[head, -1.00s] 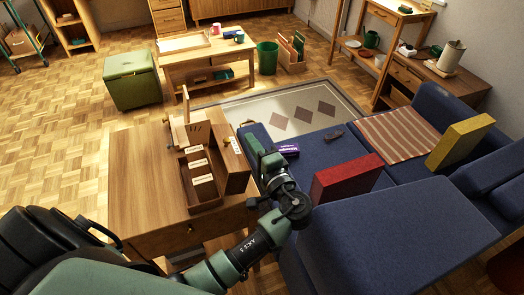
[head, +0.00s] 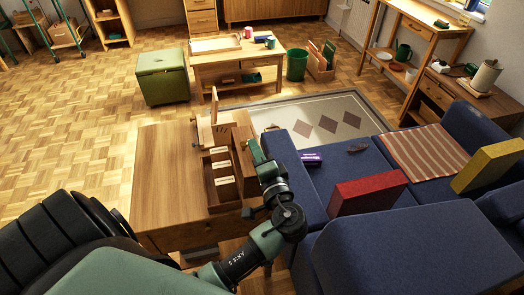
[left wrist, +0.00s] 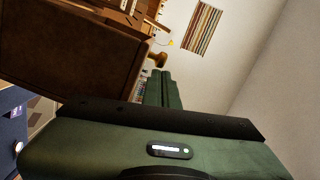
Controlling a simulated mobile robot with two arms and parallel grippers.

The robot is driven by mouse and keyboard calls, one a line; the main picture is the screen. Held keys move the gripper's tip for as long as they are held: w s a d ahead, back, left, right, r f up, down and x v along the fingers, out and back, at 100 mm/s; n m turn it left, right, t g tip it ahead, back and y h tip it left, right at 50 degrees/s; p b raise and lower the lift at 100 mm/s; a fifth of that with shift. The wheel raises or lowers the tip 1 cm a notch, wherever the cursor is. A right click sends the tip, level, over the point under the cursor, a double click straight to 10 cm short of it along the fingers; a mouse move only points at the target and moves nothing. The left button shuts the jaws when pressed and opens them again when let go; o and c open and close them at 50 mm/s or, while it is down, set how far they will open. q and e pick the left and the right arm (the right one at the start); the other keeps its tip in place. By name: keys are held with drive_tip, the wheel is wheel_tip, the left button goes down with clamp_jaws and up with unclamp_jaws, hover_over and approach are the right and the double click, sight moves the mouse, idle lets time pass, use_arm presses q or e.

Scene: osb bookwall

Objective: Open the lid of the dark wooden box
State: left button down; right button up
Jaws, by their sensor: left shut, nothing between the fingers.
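The dark wooden box (head: 228,208) stands on the wooden table at its right side in the head view. Its top is uncovered, showing compartments with pale cards. Its lid panel (head: 243,168) stands steeply along the right side of the box. My left gripper (head: 254,152) is shut and empty, close beside the lid's right side near its far end; I cannot tell whether they touch. In the left wrist view, the shut fingers (left wrist: 165,90) are near a dark wooden panel (left wrist: 70,50) and a small rounded knob (left wrist: 158,60). My right gripper is out of view.
A wooden stand (head: 215,125) rises just behind the box. The left part of the table (head: 170,175) is bare. A blue sofa (head: 400,240) lies close on the right, with a red block (head: 368,193) and a purple box (head: 311,160).

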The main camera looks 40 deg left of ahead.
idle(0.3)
use_arm(q)
drive_tip(key=shift+s+d, duration=0.1)
drive_tip(key=b+v, duration=0.1)
drive_tip(key=v, duration=0.5)
drive_tip(key=shift+s+d+f, duration=0.1)
drive_tip(key=shift+s+d, duration=0.05)
drive_tip(key=shift+s+d+b, duration=0.3)
drive_tip(key=shift+d, duration=0.15)
